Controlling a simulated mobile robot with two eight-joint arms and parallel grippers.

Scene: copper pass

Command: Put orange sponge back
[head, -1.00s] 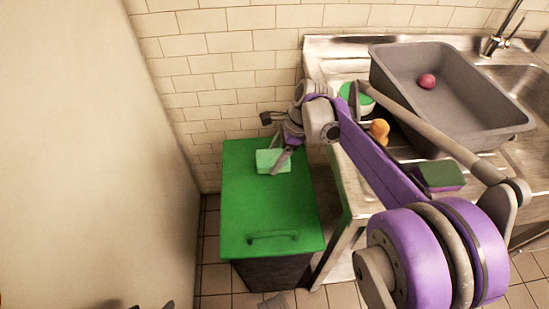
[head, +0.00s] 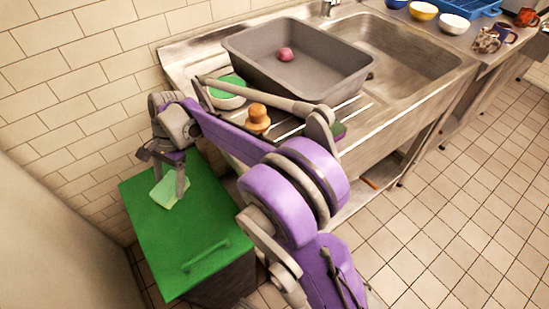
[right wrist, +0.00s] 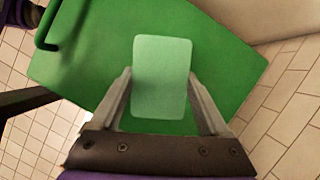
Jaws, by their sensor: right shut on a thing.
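My right gripper (head: 181,186) is shut on a pale green block (head: 166,192), which looks like a sponge. The block is over the top of the green lidded bin (head: 205,232); I cannot tell whether it touches the lid. In the right wrist view the block (right wrist: 161,82) sits between the two fingers, with the green lid (right wrist: 235,75) behind it. No clearly orange sponge shows. A rounded orange-brown thing (head: 257,117) stands on the drainboard. A dark green sponge (head: 339,130) there is mostly hidden by my right arm. My left gripper is out of view.
A grey basin (head: 330,84) holding a pink ball (head: 285,54) stands on the steel sink unit. A bowl with green inside (head: 228,100) is beside it. Bowls and mugs (head: 487,40) stand at the far right. The tiled floor at right is clear.

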